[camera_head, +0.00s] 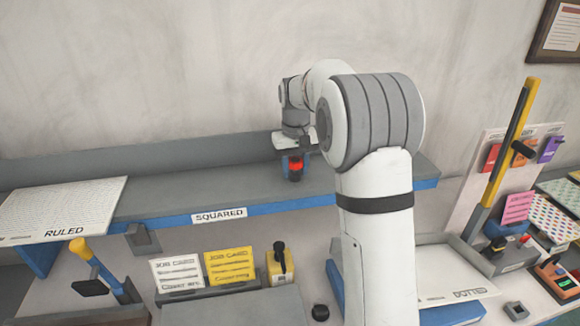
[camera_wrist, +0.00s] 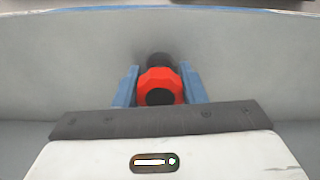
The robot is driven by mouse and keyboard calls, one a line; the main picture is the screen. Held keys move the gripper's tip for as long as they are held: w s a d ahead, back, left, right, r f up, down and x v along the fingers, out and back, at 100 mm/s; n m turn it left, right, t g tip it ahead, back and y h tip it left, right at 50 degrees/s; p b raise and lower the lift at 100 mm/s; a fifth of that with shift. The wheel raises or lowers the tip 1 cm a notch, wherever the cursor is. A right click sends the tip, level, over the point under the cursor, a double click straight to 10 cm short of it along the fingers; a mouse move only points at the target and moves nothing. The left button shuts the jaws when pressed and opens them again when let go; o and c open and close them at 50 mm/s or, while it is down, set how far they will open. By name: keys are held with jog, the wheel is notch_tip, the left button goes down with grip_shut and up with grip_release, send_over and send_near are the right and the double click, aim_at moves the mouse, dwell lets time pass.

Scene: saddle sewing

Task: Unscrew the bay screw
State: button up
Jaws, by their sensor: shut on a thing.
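The bay screw has a red faceted head with a dark centre. In the wrist view the red screw (camera_wrist: 160,84) sits between the two blue fingers of my gripper (camera_wrist: 160,88), which is shut on it. In the head view the red screw (camera_head: 295,166) shows below my gripper (camera_head: 295,158), at the grey shelf (camera_head: 240,185) with the blue front edge. A dark part shows just beyond the red head in the wrist view; I cannot tell whether the screw is still threaded in.
The shelf carries a "SQUARED" label (camera_head: 219,215). A "RULED" board (camera_head: 65,208) lies at the left. Job cards (camera_head: 230,266) and a yellow device (camera_head: 280,264) stand below. A yellow-handled lever (camera_head: 510,140) rises at the right. The shelf is mostly bare left of my gripper.

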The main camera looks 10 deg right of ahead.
jog(key=shift+n, duration=1.7)
jog(key=shift+n+p, duration=0.35)
jog(key=shift+n, duration=0.55)
jog(key=shift+f+n, duration=0.1)
jog(key=shift+n, duration=0.6)
jog(key=n, duration=0.3)
